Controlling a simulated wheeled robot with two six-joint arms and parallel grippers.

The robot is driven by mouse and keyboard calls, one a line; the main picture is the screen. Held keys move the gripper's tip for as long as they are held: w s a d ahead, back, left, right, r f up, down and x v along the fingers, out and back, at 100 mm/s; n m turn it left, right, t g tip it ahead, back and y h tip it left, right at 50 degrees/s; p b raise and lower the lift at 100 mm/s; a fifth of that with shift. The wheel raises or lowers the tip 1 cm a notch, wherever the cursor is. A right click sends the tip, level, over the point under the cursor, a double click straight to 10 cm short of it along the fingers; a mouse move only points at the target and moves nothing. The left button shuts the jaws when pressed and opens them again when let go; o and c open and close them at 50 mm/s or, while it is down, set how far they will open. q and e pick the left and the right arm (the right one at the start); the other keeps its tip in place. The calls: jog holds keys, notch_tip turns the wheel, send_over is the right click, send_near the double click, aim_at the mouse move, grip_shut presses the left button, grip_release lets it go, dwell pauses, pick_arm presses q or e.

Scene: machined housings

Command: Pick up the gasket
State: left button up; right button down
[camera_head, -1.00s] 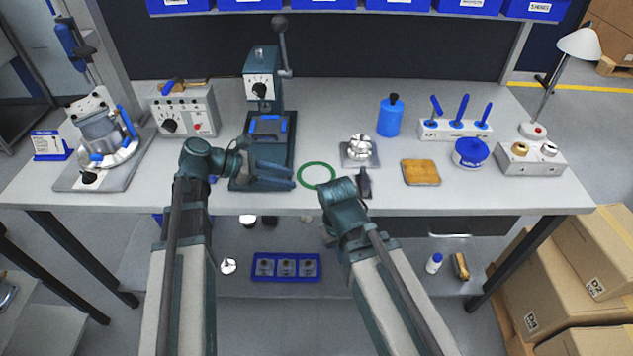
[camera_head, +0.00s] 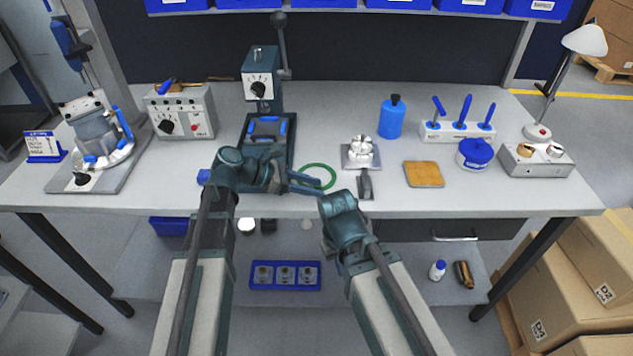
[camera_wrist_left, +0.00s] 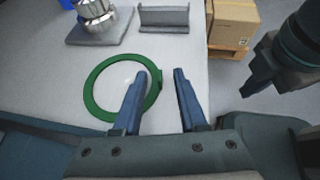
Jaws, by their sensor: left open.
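The gasket is a thin green ring (camera_head: 335,176) lying flat near the front edge of the workbench, right of the press. My left gripper (camera_head: 305,183) reaches it from the left, its fingers over the ring's near left part. In the left wrist view the ring (camera_wrist_left: 90,83) lies left of centre. The left gripper (camera_wrist_left: 160,73) is open there; one finger covers part of the ring, and the ring's right edge shows between the fingers. I cannot tell how high the fingers are. My right gripper (camera_head: 328,243) is in front of the bench edge; its jaws are not clear.
A grey fixture with a shiny chuck (camera_head: 361,153) and a small grey bracket (camera_head: 365,185) stand right of the ring. The press (camera_head: 263,100) stands behind left. A tan pad (camera_head: 424,174) lies farther right. The bench front edge (camera_head: 450,214) is close.

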pick_arm(q)
grip_shut()
jog(key=shift+r, duration=0.1)
dwell(0.4)
notch_tip(320, 180, up, 10)
jog(key=p, duration=1)
